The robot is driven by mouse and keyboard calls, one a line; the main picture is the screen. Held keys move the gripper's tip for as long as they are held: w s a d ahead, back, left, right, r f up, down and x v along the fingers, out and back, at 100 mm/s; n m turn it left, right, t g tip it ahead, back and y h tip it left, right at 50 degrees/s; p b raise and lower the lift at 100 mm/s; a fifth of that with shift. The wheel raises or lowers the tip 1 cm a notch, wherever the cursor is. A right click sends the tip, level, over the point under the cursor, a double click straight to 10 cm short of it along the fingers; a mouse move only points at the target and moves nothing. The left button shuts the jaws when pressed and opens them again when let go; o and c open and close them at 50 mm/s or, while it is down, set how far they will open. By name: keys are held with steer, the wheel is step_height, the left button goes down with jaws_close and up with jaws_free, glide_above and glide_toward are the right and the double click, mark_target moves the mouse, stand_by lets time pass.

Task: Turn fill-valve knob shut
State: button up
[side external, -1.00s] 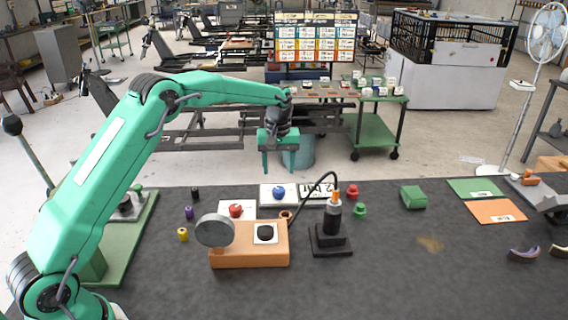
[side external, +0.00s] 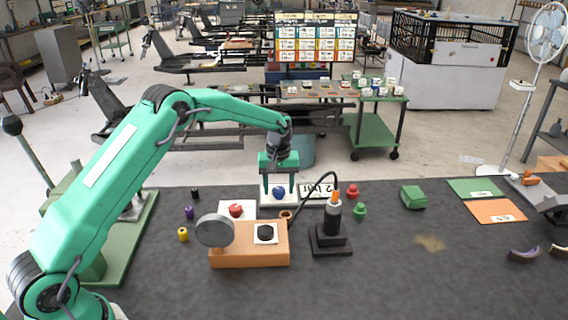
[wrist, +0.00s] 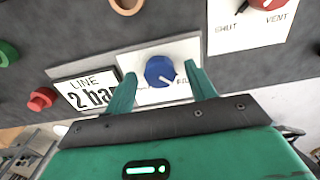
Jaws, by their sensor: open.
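The blue fill-valve knob (side external: 279,192) stands on a white plate at the back edge of the bench. In the wrist view the fingers (wrist: 161,76) lie to the left and right of the knob, with a visible gap on each side. I cannot tell whether the fingertips are level with the knob.
A "LINE 2 bar" display (wrist: 90,91) is beside the knob. A red knob (side external: 236,210) on a plate marked SHUT and VENT stands nearby. An orange block (side external: 230,258) with a round gauge and a black stand (side external: 331,238) with a hose are in front. The bench's right middle is mostly clear.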

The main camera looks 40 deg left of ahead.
steer(key=shift+f, duration=0.35)
steer(key=c, duration=1)
steer(key=shift+o, duration=0.2)
